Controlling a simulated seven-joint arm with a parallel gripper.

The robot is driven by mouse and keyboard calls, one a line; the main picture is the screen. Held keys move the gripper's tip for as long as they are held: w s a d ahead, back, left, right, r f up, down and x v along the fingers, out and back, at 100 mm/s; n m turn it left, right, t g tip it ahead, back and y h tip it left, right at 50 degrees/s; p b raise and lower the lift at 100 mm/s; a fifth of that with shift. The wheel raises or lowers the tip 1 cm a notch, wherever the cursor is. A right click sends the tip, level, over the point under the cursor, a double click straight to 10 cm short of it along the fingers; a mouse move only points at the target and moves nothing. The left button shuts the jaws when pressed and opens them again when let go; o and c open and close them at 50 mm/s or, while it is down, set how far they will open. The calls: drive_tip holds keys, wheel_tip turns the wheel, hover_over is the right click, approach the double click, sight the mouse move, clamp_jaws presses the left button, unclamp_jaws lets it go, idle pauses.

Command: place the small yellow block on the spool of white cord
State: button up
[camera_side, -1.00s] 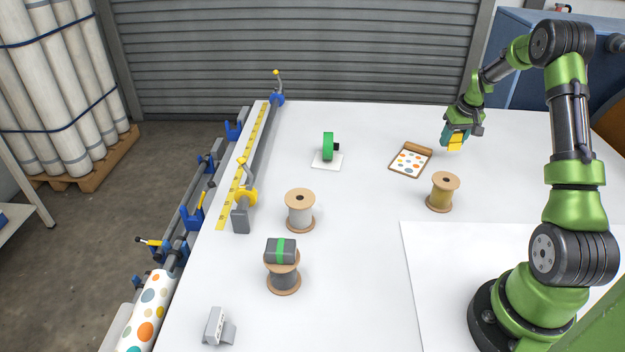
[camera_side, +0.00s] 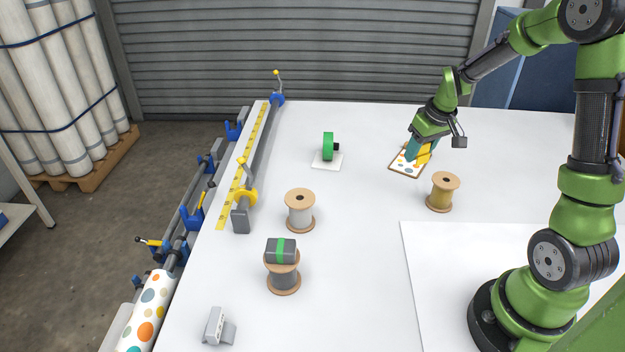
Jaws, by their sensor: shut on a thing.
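My gripper (camera_side: 418,152) is shut on the small yellow block (camera_side: 424,154). It holds the block in front of the dotted clipboard at the back right of the table; the height above the board is hard to tell. The teal fingers hide part of the block. The spool of white cord (camera_side: 300,212) stands upright on the table, left of and nearer than my gripper. Its top wooden flange is bare, with a dark centre hole.
A spool of yellow cord (camera_side: 442,192) stands just right of the clipboard (camera_side: 400,168). A grey spool (camera_side: 284,280) carries a grey block with a green band (camera_side: 281,250). The table between the clipboard and white spool is clear.

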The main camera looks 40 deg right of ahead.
drive_tip(key=a+r+n+y, duration=0.1)
drive_tip(key=a+r+n, duration=0.15)
drive_tip(key=a, duration=0.65)
drive_tip(key=a+r+n+y, duration=0.15)
drive_tip(key=a+n, duration=0.25)
drive_tip(key=a, duration=0.6)
drive_tip(key=s+a+n, duration=0.5)
drive_tip(key=a, duration=0.3)
drive_tip(key=g, duration=0.1)
hover_over(293, 197)
drive_tip(key=shift+s+d+f+y, duration=0.25)
drive_tip(key=shift+s+d+f, duration=0.15)
drive_tip(key=shift+f, duration=1.95)
drive_tip(key=shift+f, duration=0.1)
drive_tip(key=o, duration=1)
